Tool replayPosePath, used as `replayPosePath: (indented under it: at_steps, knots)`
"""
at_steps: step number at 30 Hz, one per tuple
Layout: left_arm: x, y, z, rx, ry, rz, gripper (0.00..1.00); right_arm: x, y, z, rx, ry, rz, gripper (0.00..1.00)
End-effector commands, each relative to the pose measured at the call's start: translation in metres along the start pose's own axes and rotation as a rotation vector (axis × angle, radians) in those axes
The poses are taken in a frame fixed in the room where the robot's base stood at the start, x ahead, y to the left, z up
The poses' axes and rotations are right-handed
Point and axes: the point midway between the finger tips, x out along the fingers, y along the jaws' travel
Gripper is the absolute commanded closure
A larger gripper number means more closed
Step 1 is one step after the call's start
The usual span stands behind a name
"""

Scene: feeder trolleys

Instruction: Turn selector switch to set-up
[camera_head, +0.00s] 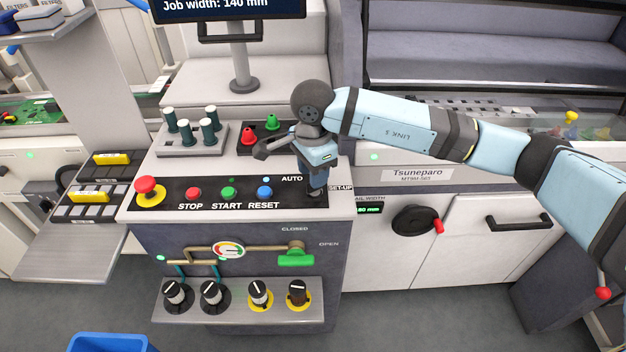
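The control panel (215,208) has a black strip with AUTO and SET-UP labels at its right end. The selector switch itself is hidden behind my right gripper, so its setting cannot be seen. My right gripper (315,192) points down at the panel between the AUTO label (291,179) and the SET-UP label (341,188). Its fingertips are low at the panel surface; whether they are shut on the switch cannot be told. My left gripper is not in view.
A red emergency button (146,186) and the red STOP, green START and blue RESET (264,193) buttons sit left of the gripper. A monitor (230,8) stands behind. A green valve handle (296,258) and several knobs are below. A crank wheel (415,221) is at right.

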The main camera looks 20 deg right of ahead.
Motion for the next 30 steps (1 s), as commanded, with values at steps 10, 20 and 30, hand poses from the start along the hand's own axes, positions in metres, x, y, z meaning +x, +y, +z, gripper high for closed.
replayPosePath:
  at_steps: [10,20,30]
  knots:
    - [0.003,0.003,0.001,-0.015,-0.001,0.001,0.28,-0.078,-0.001,0.0,0.001,0.001,-0.003,0.62]
    - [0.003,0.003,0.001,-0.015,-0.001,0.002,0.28,-0.105,0.0,0.0,0.001,0.0,-0.001,0.62]
    - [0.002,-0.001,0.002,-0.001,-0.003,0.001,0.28,-0.105,0.0,0.0,0.001,0.0,-0.001,0.62]
